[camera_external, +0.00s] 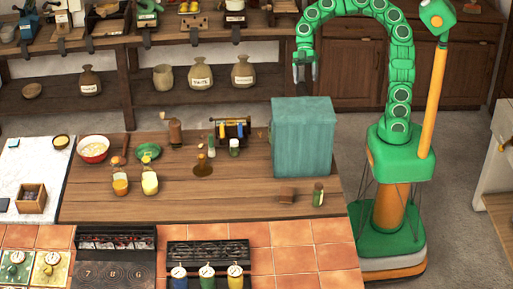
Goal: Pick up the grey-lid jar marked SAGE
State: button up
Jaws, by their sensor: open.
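My gripper (304,79) is open and empty. It hangs from my curved green arm, pointing down, above and behind the wooden counter and apart from everything on it. A small jar (318,196) with green contents and a pale label stands upright near the counter's front right. Another small jar (235,148) with a pale band and green below stands in front of the dark rack at the middle back. A slim jar (211,147) is just left of it. The labels and lid colours are too small to read, so I cannot tell which jar is marked SAGE.
A tall teal box (302,137) stands at the counter's right end, with a small brown block (287,195) in front. The dark rack (231,127) holds coloured items. A dark brown spill or stand (203,167) is mid-counter. Two orange-yellow jars (149,182) and a red bowl (93,149) are left.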

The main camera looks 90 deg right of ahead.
jog(key=w+d+f+n+t+y, duration=0.1)
jog(key=w+d+f+t, duration=0.1)
jog(key=w+d, duration=0.35)
jog(key=w+d+f+n+t+y, duration=0.1)
jog(key=w+d+f+t+y, duration=0.15)
jog(key=d, duration=0.55)
notch_tip(320, 180, down, 21)
jog(key=h, duration=0.1)
jog(key=shift+w+r+x, duration=0.1)
jog(key=shift+w+x, duration=0.05)
jog(key=shift+x, duration=1.3)
jog(key=shift+w+r+x, duration=0.1)
jog(key=shift+x, duration=1.3)
jog(key=shift+w+r+x, duration=0.1)
jog(key=shift+w+x, duration=0.05)
jog(key=shift+x, duration=1.3)
jog(key=c, duration=1.1)
jog(key=shift+c, duration=0.2)
